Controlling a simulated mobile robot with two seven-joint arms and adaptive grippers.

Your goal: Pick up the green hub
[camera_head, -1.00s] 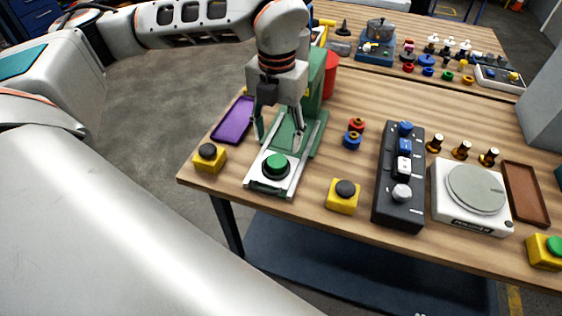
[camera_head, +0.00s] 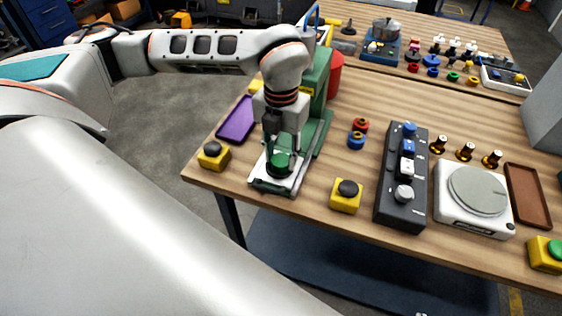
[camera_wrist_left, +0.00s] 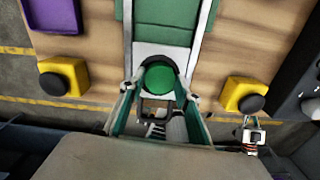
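The green hub (camera_head: 280,165) is a round green disc on the silver plate (camera_head: 263,183) at the front end of a green fixture on the table. In the left wrist view the hub (camera_wrist_left: 159,79) lies between the two fingertips. My left gripper (camera_head: 283,157) points down over the hub, with a finger on either side. Its fingers (camera_wrist_left: 159,92) are apart, and narrow gaps seem to show beside the hub. The fingers partly hide the hub in the head view. A small white, banded part low in the left wrist view looks like my right gripper (camera_wrist_left: 253,135); its fingers are unclear.
Yellow button boxes stand left (camera_head: 214,155) and right (camera_head: 346,196) of the plate. A purple tray (camera_head: 237,120) lies behind the left one. Red and blue rings (camera_head: 357,139), a dark control box (camera_head: 388,208) and a white scale (camera_head: 449,205) stand to the right.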

